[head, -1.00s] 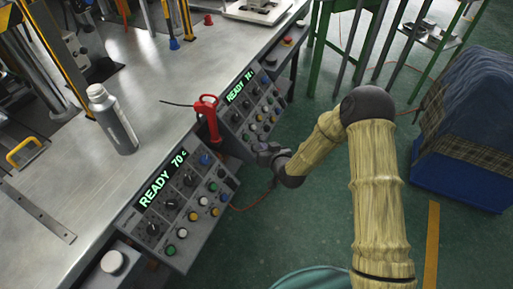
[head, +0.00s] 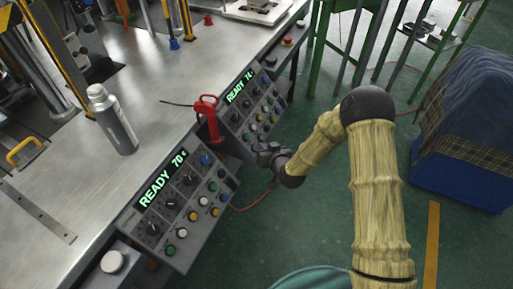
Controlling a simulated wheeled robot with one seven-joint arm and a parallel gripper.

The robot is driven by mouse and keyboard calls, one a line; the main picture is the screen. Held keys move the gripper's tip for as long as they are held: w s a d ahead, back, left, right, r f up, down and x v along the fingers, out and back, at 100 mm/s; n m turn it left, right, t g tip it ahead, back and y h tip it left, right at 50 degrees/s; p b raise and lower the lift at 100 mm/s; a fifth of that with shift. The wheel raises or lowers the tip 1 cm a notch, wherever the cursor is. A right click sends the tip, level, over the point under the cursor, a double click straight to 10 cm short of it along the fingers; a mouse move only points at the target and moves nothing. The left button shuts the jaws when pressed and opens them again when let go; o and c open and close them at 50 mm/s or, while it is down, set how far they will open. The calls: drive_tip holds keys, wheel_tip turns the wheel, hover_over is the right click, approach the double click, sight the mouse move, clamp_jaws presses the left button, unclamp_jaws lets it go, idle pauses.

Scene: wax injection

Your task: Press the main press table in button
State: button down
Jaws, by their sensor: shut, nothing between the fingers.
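Two sloped control panels hang on the front edge of the metal press table (head: 85,180). The nearer panel (head: 182,250) shows "READY 70" in green on its display (head: 164,178). It carries black knobs and several coloured buttons, among them a blue one (head: 207,158), a white one and green ones. The farther panel (head: 230,144) has a similar display and buttons, partly hidden behind a red-handled tool. Button labels are too small to read. My gripper (head: 262,153) is shut and empty. It is just right of the farther panel's lower edge, and contact cannot be told.
A grey bottle (head: 113,120) stands on the table, with a red-handled tool (head: 207,118) at its front edge. A white round knob (head: 113,262) is at lower left. A blue bin (head: 463,181) with cloth stands right.

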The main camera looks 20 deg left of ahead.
drive_tip(key=shift+a+f, duration=0.1)
drive_tip(key=shift+f, duration=0.05)
drive_tip(key=shift+a+f+b, duration=0.15)
drive_tip(key=shift+a+b, duration=0.1)
drive_tip(key=shift+b, duration=0.1)
